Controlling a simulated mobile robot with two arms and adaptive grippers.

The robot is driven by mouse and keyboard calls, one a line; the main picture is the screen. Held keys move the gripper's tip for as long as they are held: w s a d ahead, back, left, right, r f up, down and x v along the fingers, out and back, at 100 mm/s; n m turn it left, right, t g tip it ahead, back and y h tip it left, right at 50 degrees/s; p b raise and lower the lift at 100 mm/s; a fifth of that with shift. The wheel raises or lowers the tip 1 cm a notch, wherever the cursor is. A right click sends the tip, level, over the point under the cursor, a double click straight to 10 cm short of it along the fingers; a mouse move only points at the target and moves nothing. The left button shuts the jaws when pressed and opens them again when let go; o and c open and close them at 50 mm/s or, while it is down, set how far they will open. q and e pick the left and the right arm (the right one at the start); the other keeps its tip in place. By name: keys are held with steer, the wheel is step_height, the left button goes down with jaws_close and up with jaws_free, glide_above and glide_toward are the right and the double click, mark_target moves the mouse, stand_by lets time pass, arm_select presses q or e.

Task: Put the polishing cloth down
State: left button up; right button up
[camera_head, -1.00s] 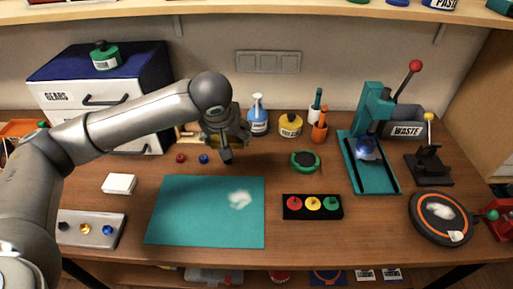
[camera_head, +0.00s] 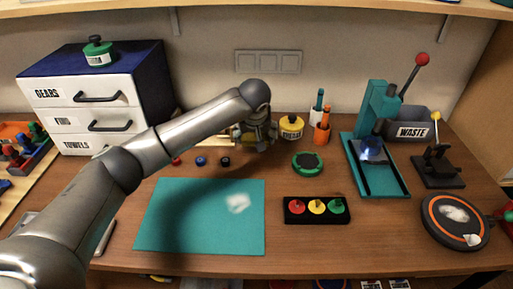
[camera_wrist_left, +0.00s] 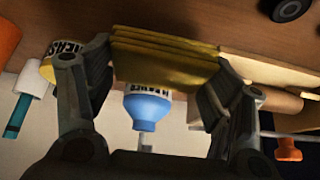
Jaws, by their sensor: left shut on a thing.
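The polishing cloth (camera_wrist_left: 165,58) is a folded yellow stack in the left wrist view. My left gripper (camera_wrist_left: 160,75) is shut on it, with a finger at each side edge. In the head view, my left gripper (camera_head: 257,135) is near the back of the table, left of the yellow-topped pot, with its fingers pointing down. The cloth is hard to make out there, and I cannot tell whether it touches the table. My right gripper is in neither view.
A blue bottle (camera_wrist_left: 149,108) stands close to the gripper. A yellow-topped pot (camera_head: 291,126) and an orange cup (camera_head: 322,132) are to its right. Small knobs (camera_head: 201,161) and a green round tin (camera_head: 308,163) lie in front. The teal mat (camera_head: 190,225) is mostly bare.

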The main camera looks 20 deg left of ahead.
mark_target(256, 138)
arm_select(q)
steer(key=f+b, duration=0.1)
steer(key=f, duration=0.1)
steer(key=f+b, duration=0.1)
steer(key=shift+w+d+f, duration=0.1)
steer(key=shift+w+f, duration=0.1)
steer(key=shift+f, duration=0.2)
steer(key=shift+r, duration=0.1)
steer(key=o, duration=0.9)
